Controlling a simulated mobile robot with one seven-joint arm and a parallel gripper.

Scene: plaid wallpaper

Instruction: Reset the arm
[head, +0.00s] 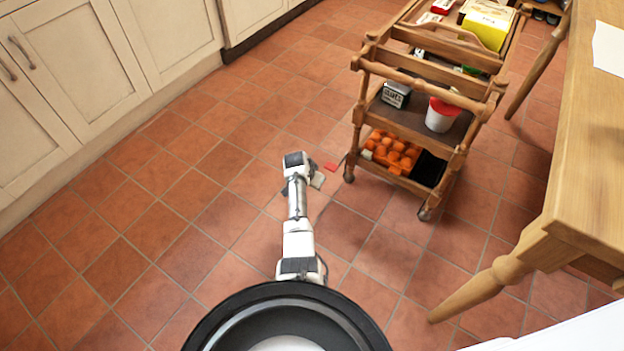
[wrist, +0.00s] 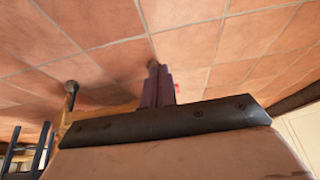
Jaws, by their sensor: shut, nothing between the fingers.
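My arm (head: 298,205) reaches out over the tiled floor in the head view, in front of my dark round body top. My gripper shows in the wrist view (wrist: 157,80) with its fingers together and nothing between them. In the head view the gripper end is small and mostly hidden by the arm, so its fingers are hard to make out there.
A wooden trolley (head: 395,125) with food items stands ahead to the right. A wooden table (head: 580,170) is at the right, its leg (head: 480,290) near me. Cream cabinets (head: 60,80) line the left. The tiled floor (head: 150,240) between is clear.

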